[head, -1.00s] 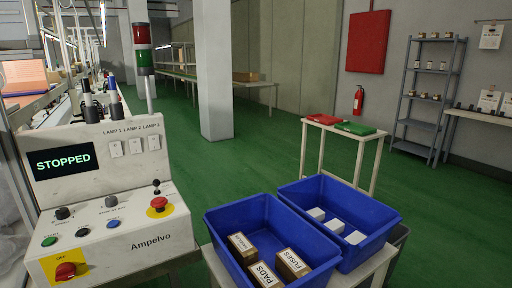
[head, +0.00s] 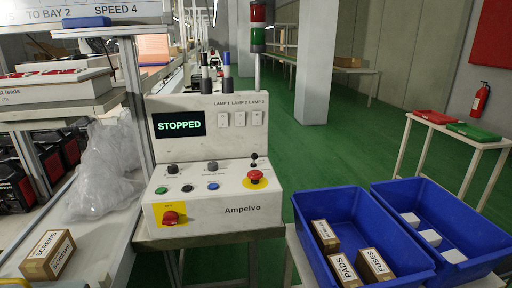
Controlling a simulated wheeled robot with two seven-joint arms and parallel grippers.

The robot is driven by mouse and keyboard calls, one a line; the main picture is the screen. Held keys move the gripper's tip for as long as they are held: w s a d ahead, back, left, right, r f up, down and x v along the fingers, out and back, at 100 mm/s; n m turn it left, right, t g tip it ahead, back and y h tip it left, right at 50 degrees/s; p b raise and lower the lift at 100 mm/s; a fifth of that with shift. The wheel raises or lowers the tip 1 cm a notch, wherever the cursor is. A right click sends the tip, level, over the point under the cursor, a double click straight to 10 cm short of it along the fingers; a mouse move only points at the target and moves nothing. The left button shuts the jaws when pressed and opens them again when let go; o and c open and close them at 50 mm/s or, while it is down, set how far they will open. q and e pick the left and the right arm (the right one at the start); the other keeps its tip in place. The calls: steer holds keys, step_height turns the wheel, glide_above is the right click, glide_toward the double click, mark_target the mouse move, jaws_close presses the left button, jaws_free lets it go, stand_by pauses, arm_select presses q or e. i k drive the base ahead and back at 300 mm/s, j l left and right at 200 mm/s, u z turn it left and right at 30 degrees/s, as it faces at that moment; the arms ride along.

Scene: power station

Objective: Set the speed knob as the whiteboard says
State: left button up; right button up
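The Ampelvo control panel (head: 240,196) stands in the middle of the head view, and its display (head: 179,124) reads STOPPED. Two dark knobs sit on its upper row, a left knob (head: 173,169) and a right knob (head: 212,167). Their small labels are too blurred to read, so I cannot tell which is the speed knob or where it points. A whiteboard (head: 70,14), cut off at the upper left, shows "TO BAY 2" and "SPEED 4". Neither of my grippers is in view.
The panel also has a red rotary switch (head: 172,217), a red stop button (head: 255,177) and coloured push buttons. Blue bins (head: 310,235) with boxes stand close on its right. A shelf bench (head: 100,235) with a Screws box (head: 48,255) is on the left. Green floor lies behind.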

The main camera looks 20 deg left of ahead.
mark_target(174, 169)
steer(key=u, duration=1.35)
